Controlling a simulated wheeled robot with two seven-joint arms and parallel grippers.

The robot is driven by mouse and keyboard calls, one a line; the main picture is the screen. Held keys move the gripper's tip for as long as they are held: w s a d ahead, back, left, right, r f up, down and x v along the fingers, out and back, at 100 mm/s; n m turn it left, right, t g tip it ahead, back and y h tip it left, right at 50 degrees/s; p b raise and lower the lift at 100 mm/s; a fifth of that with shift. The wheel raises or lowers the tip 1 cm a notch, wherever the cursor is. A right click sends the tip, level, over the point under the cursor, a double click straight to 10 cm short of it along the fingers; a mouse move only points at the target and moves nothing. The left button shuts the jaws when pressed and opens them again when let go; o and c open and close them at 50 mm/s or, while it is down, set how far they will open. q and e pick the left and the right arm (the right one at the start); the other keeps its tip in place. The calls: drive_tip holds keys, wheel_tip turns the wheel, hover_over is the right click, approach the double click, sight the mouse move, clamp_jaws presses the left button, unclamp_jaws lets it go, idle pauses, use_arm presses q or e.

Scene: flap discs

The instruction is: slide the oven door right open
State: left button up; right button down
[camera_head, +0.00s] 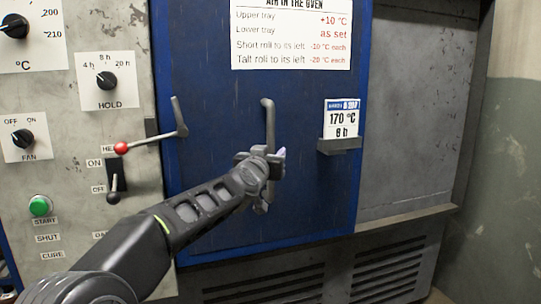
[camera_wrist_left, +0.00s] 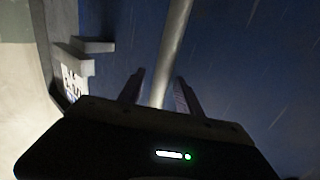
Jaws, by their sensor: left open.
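The blue oven door (camera_head: 215,190) fills the middle of the head view and looks closed. A grey vertical bar handle (camera_head: 268,122) stands out from it. My left gripper (camera_head: 280,160) is at the lower half of the handle. In the left wrist view the handle (camera_wrist_left: 173,50) runs down between the two open fingers (camera_wrist_left: 158,92), with a visible gap on each side. My own gripper and arm hide part of the handle in the head view. My right gripper is not in view.
A card holder (camera_head: 339,145) with a "170 °C 8 h" card sits on the door right of the handle. A latch lever with a red knob (camera_head: 121,148) is at the door's left edge. A grey panel (camera_head: 415,130) lies to the right. Vents (camera_head: 390,268) are below.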

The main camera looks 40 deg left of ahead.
use_arm(q)
drive_tip(key=shift+c, duration=0.4)
clamp_jaws()
idle(0.9)
